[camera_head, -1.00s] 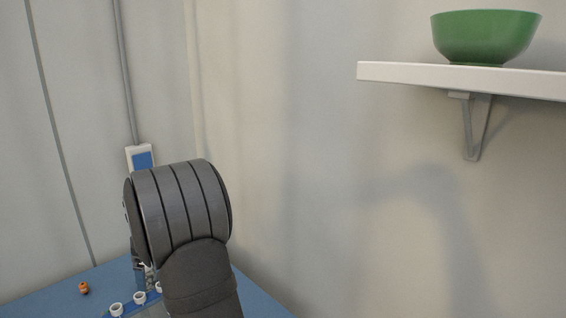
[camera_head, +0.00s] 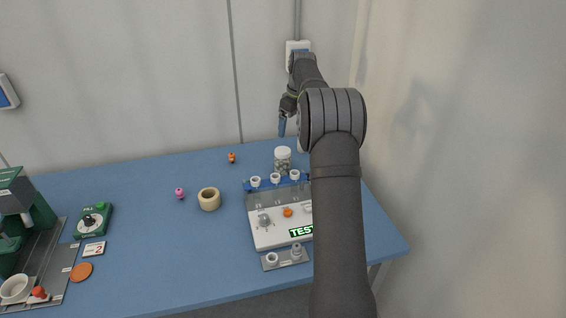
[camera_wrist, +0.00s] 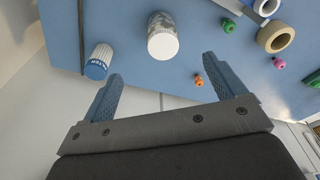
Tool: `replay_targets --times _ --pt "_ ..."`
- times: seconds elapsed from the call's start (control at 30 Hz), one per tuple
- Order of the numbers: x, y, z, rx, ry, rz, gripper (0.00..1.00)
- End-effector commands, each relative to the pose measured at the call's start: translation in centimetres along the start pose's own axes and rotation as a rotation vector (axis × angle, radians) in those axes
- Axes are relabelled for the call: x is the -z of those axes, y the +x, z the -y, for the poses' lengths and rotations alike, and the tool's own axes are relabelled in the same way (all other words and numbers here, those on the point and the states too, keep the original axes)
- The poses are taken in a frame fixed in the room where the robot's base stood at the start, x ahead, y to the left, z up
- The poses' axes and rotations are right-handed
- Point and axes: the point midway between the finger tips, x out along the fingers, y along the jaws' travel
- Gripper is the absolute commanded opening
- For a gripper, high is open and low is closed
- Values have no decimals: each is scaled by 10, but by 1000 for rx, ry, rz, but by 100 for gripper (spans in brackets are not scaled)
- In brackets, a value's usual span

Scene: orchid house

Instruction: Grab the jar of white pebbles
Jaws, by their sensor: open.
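The jar of pebbles (camera_head: 282,164) stands on the blue table near its back edge, with a white lid and grey-white speckled contents. In the wrist view the jar (camera_wrist: 161,24) is just beyond my fingertips, roughly between their lines, and nothing touches it. My gripper (camera_wrist: 163,68) is open and empty, its two blue fingers spread. In the head view my gripper (camera_head: 283,126) is above and behind the jar, by the wall, partly hidden by my arm.
A white ribbed container with a blue label (camera_wrist: 98,62) stands near my left fingertip in the wrist view. A device marked TEST (camera_head: 268,235) and a blue rack with white cups are in front of the jar. A tape roll (camera_head: 209,199) and small orange (camera_head: 232,157) and pink (camera_head: 180,193) pieces lie left.

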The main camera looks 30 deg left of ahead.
Motion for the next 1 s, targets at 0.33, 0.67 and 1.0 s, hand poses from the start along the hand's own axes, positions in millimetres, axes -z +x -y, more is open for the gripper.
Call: replay_targets --times 0.33,0.67,1.0 --pt "2 47 -4 2 6 3 88" --pt "3 111 -4 0 6 2 88" --pt "7 133 -2 0 5 2 88"
